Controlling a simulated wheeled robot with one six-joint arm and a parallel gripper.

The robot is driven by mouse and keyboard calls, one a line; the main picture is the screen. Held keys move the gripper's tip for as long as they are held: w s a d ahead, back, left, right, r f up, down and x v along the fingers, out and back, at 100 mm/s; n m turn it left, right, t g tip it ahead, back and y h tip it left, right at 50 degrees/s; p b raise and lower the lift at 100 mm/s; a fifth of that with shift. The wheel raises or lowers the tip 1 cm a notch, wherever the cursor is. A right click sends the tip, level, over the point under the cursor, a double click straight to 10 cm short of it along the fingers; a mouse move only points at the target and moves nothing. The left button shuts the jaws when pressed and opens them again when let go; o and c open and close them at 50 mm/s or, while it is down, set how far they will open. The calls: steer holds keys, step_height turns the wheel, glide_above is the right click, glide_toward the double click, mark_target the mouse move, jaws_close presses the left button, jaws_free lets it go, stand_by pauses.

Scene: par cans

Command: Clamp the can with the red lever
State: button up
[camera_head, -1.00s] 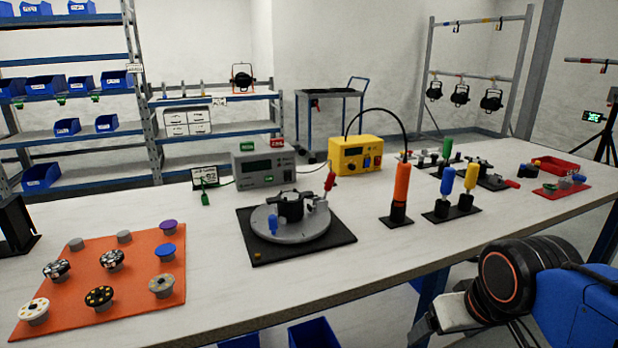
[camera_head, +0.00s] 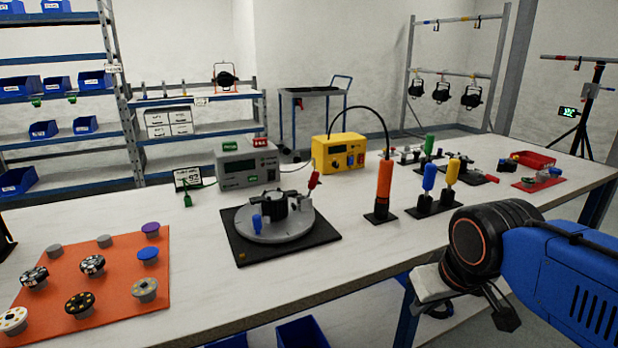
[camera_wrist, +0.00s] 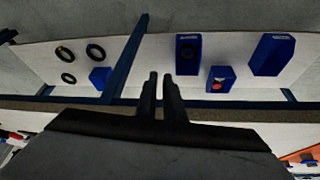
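A short black can (camera_head: 287,200) sits on a grey round plate (camera_head: 262,234) on a black base (camera_head: 322,236), near the middle of the bench. A red lever (camera_head: 314,179) stands tilted up at its right rear. A blue lever (camera_head: 257,222) stands at its front left. From here I cannot tell whether the can is clamped. My gripper shows in the wrist view (camera_wrist: 161,76), with two dark fingers close together and nothing visible between them. It points at the floor and low shelf area, away from the can. In the head view my arm is at the lower right, off the bench front.
An orange mat (camera_head: 110,280) with several round pieces lies left. Grey (camera_head: 248,166) and yellow (camera_head: 340,152) boxes stand behind the plate. An orange-handled tool (camera_head: 384,187) and blue and yellow handles stand right. Blue bins (camera_wrist: 220,80) lie below, in the wrist view.

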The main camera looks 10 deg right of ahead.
steer(key=w+a+r, duration=0.1)
steer(key=w+r, duration=0.2)
steer(key=w+a+r+n, duration=0.1)
steer(key=w+r, duration=0.2)
steer(key=w+a+r+n, duration=0.1)
steer(key=w+r, duration=0.1)
steer(key=shift+w+a+r, duration=0.25)
steer(key=shift+w+r, duration=0.15)
jaws_close()
steer(key=w+a+r+n+t, duration=0.2)
steer(key=w+a+r+n, duration=0.2)
steer(key=w+a+r, duration=1.1)
steer(key=shift+w+a+n+h, duration=0.35)
steer(key=shift+w+a, duration=0.35)
steer(key=shift+a, duration=0.35)
glide_toward(312, 186)
step_height(312, 186, down, 3)
steer(key=w+a, duration=0.2)
steer(key=shift+w+d+f, duration=0.25)
steer(key=shift+w+d, duration=0.45)
steer(key=shift+w, duration=0.15)
